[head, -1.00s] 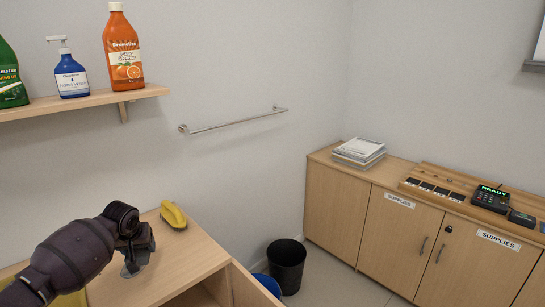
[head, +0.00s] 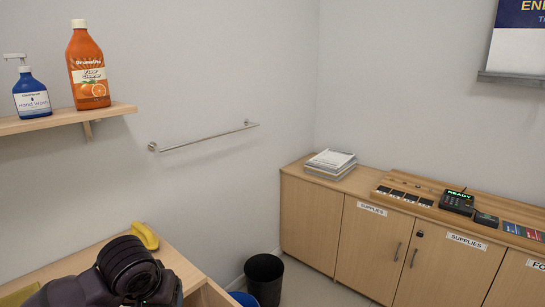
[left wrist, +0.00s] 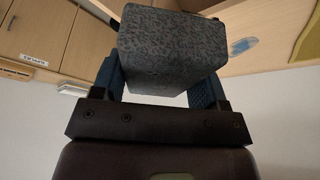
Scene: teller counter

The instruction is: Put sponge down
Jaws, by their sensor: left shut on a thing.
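My left gripper (left wrist: 157,88) is shut on a dark grey, speckled block that looks like the sponge (left wrist: 158,48) in the left wrist view. The block sits between the two blue fingers, and a pale wooden surface shows behind it. In the head view my left arm covers part of the wooden counter (head: 205,294) at the lower left. The fingers and the block are hidden there behind my wrist. Whether the block touches a surface cannot be told. My right gripper is not in view.
A yellow object (head: 145,236) lies at the counter's back edge. An orange bottle (head: 88,68) and a blue pump bottle (head: 31,95) stand on the shelf (head: 110,112). A black bin (head: 264,279) stands on the floor. Supply cabinets (head: 311,222) line the right wall.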

